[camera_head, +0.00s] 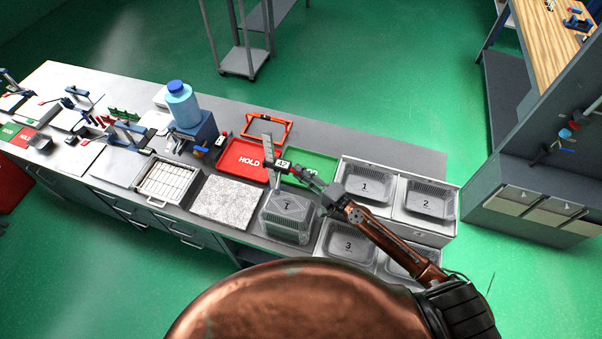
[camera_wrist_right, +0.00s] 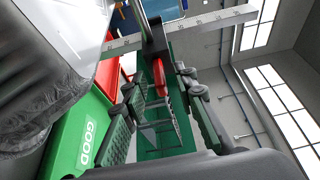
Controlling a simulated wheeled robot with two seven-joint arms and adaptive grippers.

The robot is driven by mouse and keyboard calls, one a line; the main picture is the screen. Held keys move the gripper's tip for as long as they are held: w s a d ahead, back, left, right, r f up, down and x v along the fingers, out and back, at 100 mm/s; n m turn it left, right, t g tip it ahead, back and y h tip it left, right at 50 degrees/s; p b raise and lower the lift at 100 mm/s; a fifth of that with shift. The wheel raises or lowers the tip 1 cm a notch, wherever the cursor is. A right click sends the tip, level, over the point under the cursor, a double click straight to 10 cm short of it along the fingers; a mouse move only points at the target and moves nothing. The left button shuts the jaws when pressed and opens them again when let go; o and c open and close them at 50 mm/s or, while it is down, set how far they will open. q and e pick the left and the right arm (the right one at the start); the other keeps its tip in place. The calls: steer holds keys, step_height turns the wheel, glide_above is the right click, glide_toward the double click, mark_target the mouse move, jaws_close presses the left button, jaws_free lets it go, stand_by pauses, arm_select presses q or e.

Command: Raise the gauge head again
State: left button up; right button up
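The gauge shows in the head view as an upright pale ruler (camera_head: 268,152) with a dark head and small display (camera_head: 282,163), standing just behind the clear-wrapped stack of foil trays (camera_head: 287,217). In the right wrist view the ruler (camera_wrist_right: 215,22) runs across the top, and a red grip (camera_wrist_right: 160,76) sticks out from the dark gauge head. My right gripper (camera_wrist_right: 163,92) has its fingers apart, one on each side of the red grip, with gaps visible. In the head view my right gripper (camera_head: 300,172) is beside the gauge head. My left gripper is not in view.
A red HOLD tray (camera_head: 233,163) and a green GOOD tray (camera_head: 322,163) lie behind the gauge. Numbered foil trays (camera_head: 364,186) fill the right end. A grey speckled plate (camera_head: 226,202) lies left of the stack. A blue bottle (camera_head: 183,105) stands farther back.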

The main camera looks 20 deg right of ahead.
steer(key=shift+c, duration=0.2)
jaws_close()
stand_by(0.4)
